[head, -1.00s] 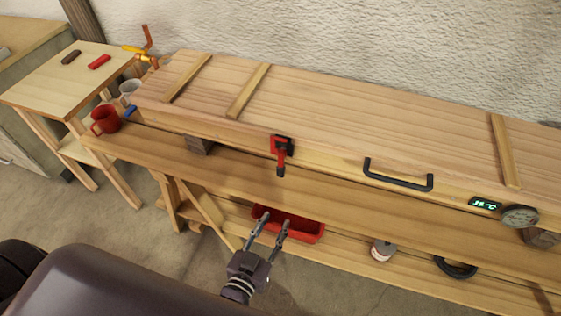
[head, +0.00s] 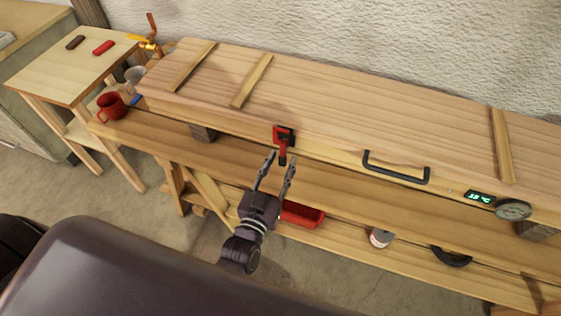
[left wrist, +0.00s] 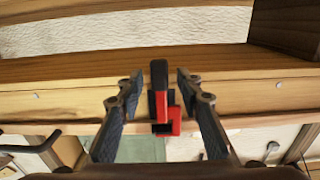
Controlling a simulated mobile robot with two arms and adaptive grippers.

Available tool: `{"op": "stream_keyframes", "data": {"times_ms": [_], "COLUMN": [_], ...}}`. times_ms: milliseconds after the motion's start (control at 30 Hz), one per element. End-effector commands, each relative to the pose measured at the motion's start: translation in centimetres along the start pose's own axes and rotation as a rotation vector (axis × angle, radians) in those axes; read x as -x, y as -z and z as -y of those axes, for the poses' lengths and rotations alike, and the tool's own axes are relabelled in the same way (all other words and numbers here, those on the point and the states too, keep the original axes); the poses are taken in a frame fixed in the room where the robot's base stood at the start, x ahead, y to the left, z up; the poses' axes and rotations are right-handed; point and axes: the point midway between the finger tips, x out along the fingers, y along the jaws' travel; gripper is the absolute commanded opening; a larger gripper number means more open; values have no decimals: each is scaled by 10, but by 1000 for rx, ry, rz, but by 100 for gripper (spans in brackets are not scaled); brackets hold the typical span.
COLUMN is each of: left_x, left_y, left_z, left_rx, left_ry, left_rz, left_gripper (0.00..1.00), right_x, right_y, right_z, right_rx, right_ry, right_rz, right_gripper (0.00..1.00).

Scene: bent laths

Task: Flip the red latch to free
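The red latch (head: 283,141) sits on the front face of the long wooden box (head: 350,105), with a black plate behind it. Its lever hangs downward in the head view. The latch (left wrist: 164,108) is also in the middle of the left wrist view. My left gripper (head: 281,162) is open, its fingertips just in front of and below the latch. In the left wrist view the two fingers of my gripper (left wrist: 159,80) stand on either side of the latch with gaps; no contact shows. My right gripper is not in view.
A red mug (head: 111,107) stands at the bench's left end. A red bin (head: 303,215) is on the lower shelf.

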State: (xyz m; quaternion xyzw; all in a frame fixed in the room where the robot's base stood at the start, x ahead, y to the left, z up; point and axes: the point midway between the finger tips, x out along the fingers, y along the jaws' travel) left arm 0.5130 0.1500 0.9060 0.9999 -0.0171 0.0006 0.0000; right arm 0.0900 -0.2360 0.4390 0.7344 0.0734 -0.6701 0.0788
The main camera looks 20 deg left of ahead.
Motion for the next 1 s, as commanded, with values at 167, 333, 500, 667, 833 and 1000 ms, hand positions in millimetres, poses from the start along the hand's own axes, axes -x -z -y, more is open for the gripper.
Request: {"op": "stream_keyframes", "data": {"times_ms": [167, 333, 500, 667, 833, 1000], "left_x": [0, 0, 0, 0, 0, -3], "left_y": [-1, -1, -1, -1, -1, -1], "left_z": [0, 0, 0, 0, 0, 6], "left_rx": [0, 0, 0, 0, 1, 23], "left_ry": [0, 0, 0, 0, 0, -1], "left_rz": [1, 1, 1, 1, 1, 1], "left_gripper": [33, 18, 0, 0, 0, 0], "right_x": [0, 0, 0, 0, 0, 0], "right_y": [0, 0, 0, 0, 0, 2], "right_z": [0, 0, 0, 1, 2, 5], "right_rx": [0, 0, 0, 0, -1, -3], "right_ry": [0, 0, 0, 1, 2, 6], "right_rz": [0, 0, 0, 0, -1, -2], "right_gripper": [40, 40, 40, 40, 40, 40]}}
